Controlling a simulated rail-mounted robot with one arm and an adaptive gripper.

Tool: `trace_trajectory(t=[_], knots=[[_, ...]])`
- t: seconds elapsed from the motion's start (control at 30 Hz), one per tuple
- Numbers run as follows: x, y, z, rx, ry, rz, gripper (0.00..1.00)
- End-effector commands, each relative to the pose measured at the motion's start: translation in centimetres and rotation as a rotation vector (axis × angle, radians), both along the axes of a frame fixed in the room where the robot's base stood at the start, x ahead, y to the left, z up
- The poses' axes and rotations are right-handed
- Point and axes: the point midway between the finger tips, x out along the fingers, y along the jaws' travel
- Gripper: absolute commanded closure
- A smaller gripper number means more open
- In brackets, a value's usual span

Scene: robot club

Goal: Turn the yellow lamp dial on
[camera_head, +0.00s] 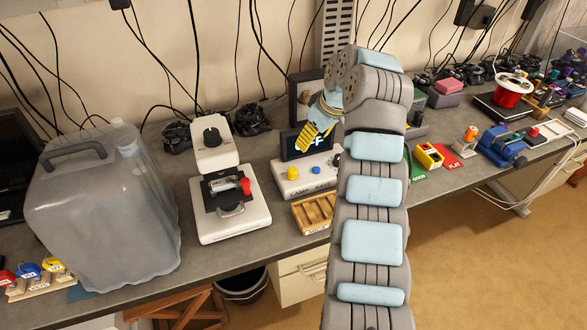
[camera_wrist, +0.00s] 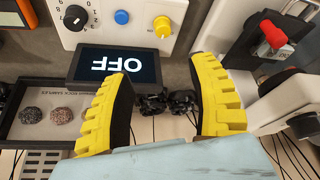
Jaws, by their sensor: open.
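The yellow lamp dial (camera_head: 293,173) is on the left of a white control box (camera_head: 297,186) labelled LAMP and SAVE. In the wrist view the dial (camera_wrist: 162,26) shows near the top, with a small yellow mark below it. A dark screen (camera_wrist: 116,66) beside it reads OFF, upside down in that view. My gripper (camera_head: 316,138) has yellow ribbed fingers and hangs in front of the screen, above and behind the dial. In the wrist view my gripper (camera_wrist: 163,72) is open and empty, and the dial lies beyond the gap between its fingertips, not touched.
A blue button (camera_wrist: 122,17) and a black numbered knob (camera_wrist: 75,17) share the box. A white microscope-like device (camera_head: 233,205) with a red part stands left of it. A wooden tray (camera_head: 314,212) lies in front. A large grey translucent container (camera_head: 105,205) stands farther left.

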Motion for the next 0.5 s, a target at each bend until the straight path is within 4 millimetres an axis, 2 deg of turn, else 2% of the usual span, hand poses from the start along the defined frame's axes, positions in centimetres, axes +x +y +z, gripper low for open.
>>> trace_trajectory(t=[0.17,0.5], knots=[[-0.1,0.6,-0.7,0.011,0.006,0.009,0.41],[1.4,2.1,-5.8,0.010,0.007,0.008,0.41]])
